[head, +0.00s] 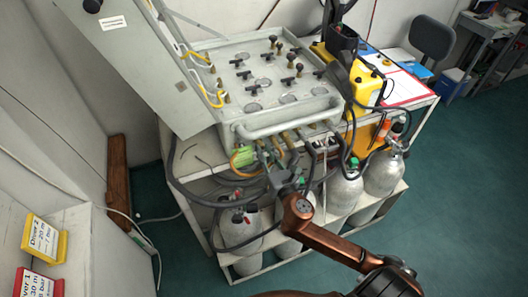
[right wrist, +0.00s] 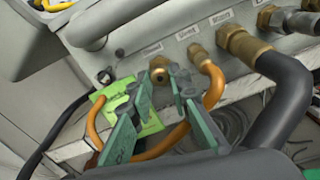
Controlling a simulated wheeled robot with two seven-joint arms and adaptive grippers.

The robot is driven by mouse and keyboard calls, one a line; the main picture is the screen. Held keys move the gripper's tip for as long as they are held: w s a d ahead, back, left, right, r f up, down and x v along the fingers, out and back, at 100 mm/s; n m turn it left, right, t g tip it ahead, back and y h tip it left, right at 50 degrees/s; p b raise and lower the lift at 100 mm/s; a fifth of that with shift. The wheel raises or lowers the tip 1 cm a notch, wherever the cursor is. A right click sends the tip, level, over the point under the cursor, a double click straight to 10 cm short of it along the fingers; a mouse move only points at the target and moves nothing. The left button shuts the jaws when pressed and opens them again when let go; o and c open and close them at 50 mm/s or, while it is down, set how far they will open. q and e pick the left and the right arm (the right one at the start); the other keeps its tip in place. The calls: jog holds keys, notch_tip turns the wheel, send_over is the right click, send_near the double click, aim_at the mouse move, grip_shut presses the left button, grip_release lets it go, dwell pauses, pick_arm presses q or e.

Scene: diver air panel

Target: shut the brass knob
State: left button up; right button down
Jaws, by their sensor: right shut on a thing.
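The brass knob (right wrist: 159,69) sits on the front face of the grey air panel (right wrist: 130,38), under a small label, and shows in the right wrist view. My right gripper (right wrist: 161,82) has its two green-grey fingertips on either side of it, shut on it. In the head view my right gripper (head: 272,168) reaches up to the panel's lower front edge from my copper-coloured arm. The knob itself is hard to make out there among the hoses. My left gripper is not in view.
A green tag (right wrist: 148,118) and an orange hose (right wrist: 213,88) lie close around my fingers. A thick black hose (right wrist: 285,95) is at the right. A bar handle (head: 285,122) runs above the fittings. Silver cylinders (head: 345,190) stand below.

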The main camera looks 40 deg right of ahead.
jog(key=shift+r+m+p, duration=0.1)
jog(key=shift+m+p, duration=1.05)
jog(key=shift+m, duration=0.45)
jog(key=m+p, duration=0.1)
jog(key=m, duration=0.2)
jog(key=shift+m, duration=0.4)
jog(key=m+p, duration=0.1)
jog(key=m, duration=0.2)
jog(key=shift+m, duration=0.3)
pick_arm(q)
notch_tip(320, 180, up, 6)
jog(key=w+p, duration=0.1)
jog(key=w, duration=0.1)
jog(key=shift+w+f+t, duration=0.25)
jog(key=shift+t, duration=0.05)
pick_arm(e)
jog(key=shift+f+m, duration=0.2)
jog(key=shift+m, duration=1.5)
jog(key=c, duration=2.1)
grip_release()
